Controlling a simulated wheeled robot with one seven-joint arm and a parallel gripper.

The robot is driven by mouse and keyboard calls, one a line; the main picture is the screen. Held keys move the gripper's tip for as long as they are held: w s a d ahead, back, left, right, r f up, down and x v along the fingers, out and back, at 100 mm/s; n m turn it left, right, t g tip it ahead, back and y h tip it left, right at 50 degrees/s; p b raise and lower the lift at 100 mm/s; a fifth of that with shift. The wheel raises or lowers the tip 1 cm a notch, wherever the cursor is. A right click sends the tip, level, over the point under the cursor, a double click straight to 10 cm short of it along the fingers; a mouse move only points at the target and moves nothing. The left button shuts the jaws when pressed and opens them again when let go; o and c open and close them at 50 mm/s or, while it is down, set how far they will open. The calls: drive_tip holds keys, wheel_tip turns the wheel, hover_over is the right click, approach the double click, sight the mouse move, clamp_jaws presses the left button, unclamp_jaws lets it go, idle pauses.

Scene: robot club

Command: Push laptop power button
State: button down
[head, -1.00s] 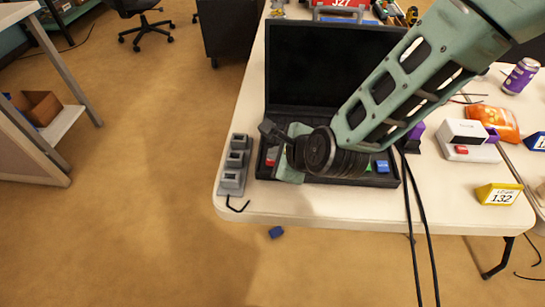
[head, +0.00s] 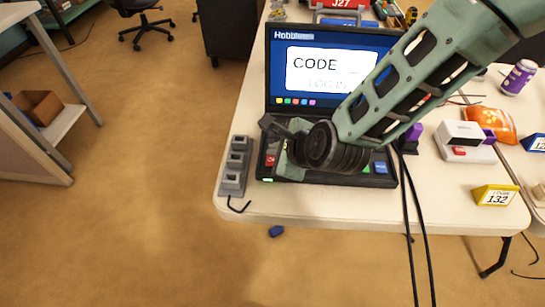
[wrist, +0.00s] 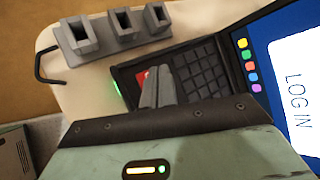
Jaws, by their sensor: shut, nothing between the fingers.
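The laptop (head: 325,65) stands open on the table, its screen lit with "CODE" and a login panel; the lit screen also shows at the right of the wrist view (wrist: 285,65). A red button (head: 270,160) sits at the left of its keyboard, and a small green light glows at the front left corner. In the wrist view the red button (wrist: 143,79) is partly hidden by my gripper (wrist: 160,75), whose fingers are shut and empty over it. I cannot tell if they touch it. In the head view my arm hides the fingertips and much of the keyboard.
A grey block with several slots (head: 235,165) stands left of the laptop, near the table edge. Black cables hang over the front edge.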

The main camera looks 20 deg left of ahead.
wheel_tip(320, 180, up, 6)
drive_tip(key=p, duration=0.4)
idle(0.5)
drive_tip(key=s+d+r+n+g+h, duration=0.1)
drive_tip(key=s+d+r+n, duration=0.3)
drive_tip(key=d+n, duration=0.4)
drive_tip(key=s+d+r+n+g+h+p, duration=0.1)
drive_tip(key=s+d+r+n, duration=0.4)
drive_tip(key=d, duration=0.5)
drive_tip(key=s+d+r+n+g+h, duration=0.3)
drive_tip(key=s+d+r+n+h, duration=0.2)
drive_tip(key=s+d+n, duration=0.2)
drive_tip(key=d+n, duration=0.2)
drive_tip(key=n, duration=0.1)
drive_tip(key=shift+s+r+n+p, duration=0.25)
drive_tip(key=shift+n+p, duration=0.05)
drive_tip(key=shift+p, duration=0.05)
